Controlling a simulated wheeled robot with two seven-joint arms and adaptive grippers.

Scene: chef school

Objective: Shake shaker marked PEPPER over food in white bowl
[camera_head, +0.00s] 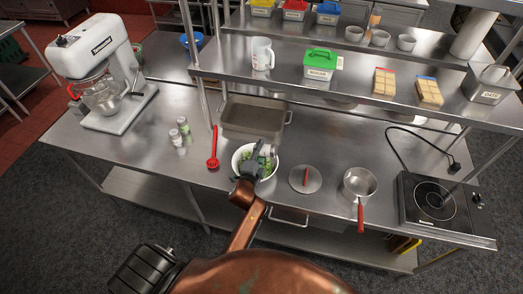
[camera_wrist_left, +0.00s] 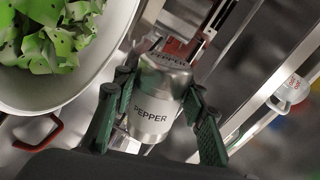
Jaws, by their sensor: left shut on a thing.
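The white bowl (camera_head: 236,158) stands on the steel counter and holds green, leafy-looking food (camera_head: 264,164). It also shows in the upper left of the left wrist view (camera_wrist_left: 75,98), with the green pieces (camera_wrist_left: 45,40) inside. My left gripper (camera_head: 257,158) is over the bowl and partly hides it. In the left wrist view my left gripper (camera_wrist_left: 160,88) is shut on the metal shaker marked PEPPER (camera_wrist_left: 152,105), with a finger on each side. The shaker is beside the bowl's rim in that view. I cannot tell its exact tilt. My right gripper is not in view.
A lid (camera_head: 305,179), a saucepan (camera_head: 360,184) and a hob (camera_head: 433,200) are to the right. Shelves overhang the back.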

